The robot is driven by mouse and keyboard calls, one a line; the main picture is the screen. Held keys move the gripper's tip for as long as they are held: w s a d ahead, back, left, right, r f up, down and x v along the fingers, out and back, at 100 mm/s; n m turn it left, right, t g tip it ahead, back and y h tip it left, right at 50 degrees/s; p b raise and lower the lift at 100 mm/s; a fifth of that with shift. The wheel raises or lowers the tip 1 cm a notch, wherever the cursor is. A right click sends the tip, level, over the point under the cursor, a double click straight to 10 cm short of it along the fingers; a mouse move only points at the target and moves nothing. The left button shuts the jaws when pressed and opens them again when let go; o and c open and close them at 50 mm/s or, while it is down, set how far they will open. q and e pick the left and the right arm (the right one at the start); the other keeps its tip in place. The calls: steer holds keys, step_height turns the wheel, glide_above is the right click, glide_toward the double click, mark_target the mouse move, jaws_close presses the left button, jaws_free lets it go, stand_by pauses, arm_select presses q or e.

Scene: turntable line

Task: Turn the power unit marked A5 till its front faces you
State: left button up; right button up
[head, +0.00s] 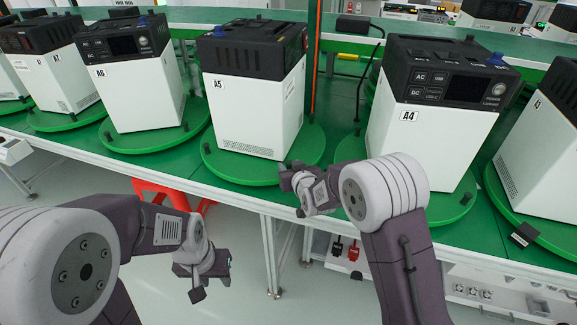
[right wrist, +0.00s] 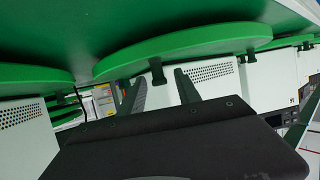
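The power unit marked A5 (head: 250,100) stands upright on a round green turntable (head: 232,170) in the head view. A plain white face with the A5 label and a vent grille is turned towards me; no screen or control panel shows on it. My right gripper (head: 291,178) is at the near right rim of this turntable. In the right wrist view its two fingers (right wrist: 160,92) are apart, with a black peg (right wrist: 157,72) under a green disc (right wrist: 185,50) appearing between them; contact cannot be told. My left gripper (head: 208,277) hangs low, away from the table, its fingers unclear.
Unit A6 (head: 140,90) on its turntable stands to the left, and unit A4 (head: 425,130) to the right; both show control panels. Another unit (head: 545,150) is at the far right. A red stool (head: 170,190) is under the table. A black cable hangs between A5 and A4.

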steer(key=x, duration=0.2)
steer(key=shift+w+f, duration=0.15)
steer(key=shift+w, duration=0.1)
jaws_close()
stand_by(1.2)
